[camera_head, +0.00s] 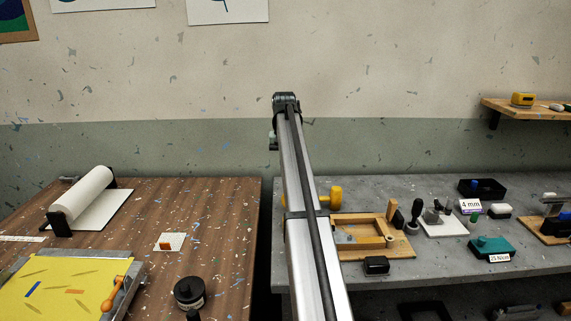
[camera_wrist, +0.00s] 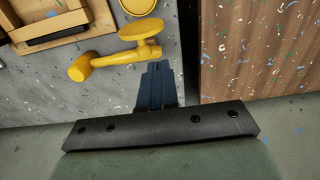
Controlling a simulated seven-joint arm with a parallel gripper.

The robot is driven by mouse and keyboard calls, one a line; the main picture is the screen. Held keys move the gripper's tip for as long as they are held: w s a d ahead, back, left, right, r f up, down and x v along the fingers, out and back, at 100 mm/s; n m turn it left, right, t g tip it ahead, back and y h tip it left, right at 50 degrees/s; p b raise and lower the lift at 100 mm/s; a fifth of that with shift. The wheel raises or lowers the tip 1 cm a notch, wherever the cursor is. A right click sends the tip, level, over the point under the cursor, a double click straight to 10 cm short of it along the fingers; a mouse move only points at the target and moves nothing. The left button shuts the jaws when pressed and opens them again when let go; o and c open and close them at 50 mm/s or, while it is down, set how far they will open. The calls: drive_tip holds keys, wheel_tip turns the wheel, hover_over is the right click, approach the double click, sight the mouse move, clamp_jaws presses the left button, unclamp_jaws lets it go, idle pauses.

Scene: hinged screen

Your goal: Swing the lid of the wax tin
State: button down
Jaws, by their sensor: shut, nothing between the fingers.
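My gripper (camera_wrist: 158,68) shows in the wrist view with its dark blue fingers together and nothing between them. It hangs near the gap between the grey bench and the brown table. A yellow part (camera_wrist: 108,57) with a bar and a round disc lies just beyond the fingertips, apart from them as far as I can tell. A yellow round piece with a rim (camera_wrist: 138,6) is cut off at the top edge. I cannot tell whether these belong to the wax tin. In the head view a yellow part (camera_head: 335,194) shows beside my arm, which hides some of it.
A wooden frame (camera_head: 385,252) and small tools stand on the grey bench (camera_head: 420,185). The brown table (camera_head: 215,225) holds a paper roll (camera_head: 82,195), a yellow screen (camera_head: 60,285) and a black round jar (camera_head: 188,292). A gap separates the two surfaces.

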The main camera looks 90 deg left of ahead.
wheel_tip(320, 180, down, 10)
idle(0.9)
drive_tip(key=shift+w+d+r, duration=0.1)
drive_tip(key=shift+d, duration=3.15)
wheel_tip(320, 180, up, 8)
idle(0.7)
idle(0.3)
